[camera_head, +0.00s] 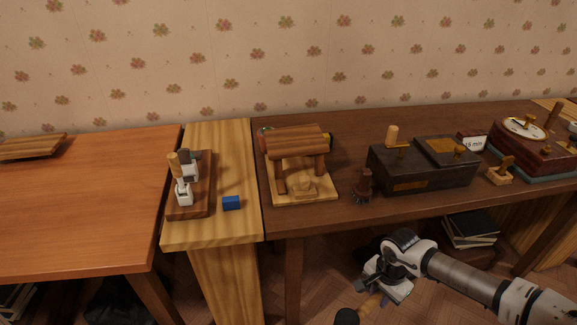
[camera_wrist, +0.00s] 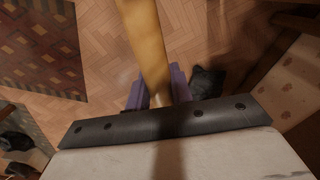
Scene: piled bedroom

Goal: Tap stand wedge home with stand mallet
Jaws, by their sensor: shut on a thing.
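My gripper (camera_head: 378,294) is below the front edge of the dark table, over the floor. Its purple fingers (camera_wrist: 158,92) are shut on the pale wooden handle of the mallet (camera_head: 370,304). The mallet's dark head (camera_head: 347,316) points down and left at the bottom of the head view. In the wrist view the mallet handle (camera_wrist: 145,42) runs up out of frame, so the head is hidden there. The wooden stand (camera_head: 296,142) sits on the table, with a slatted brown top over a pale base. A small pale block, perhaps the wedge (camera_head: 303,184), is low at its front.
A dark box (camera_head: 422,168) and a small brown figure-like object (camera_head: 363,185) stand right of the stand. The table's front edge lies between my gripper and the stand.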

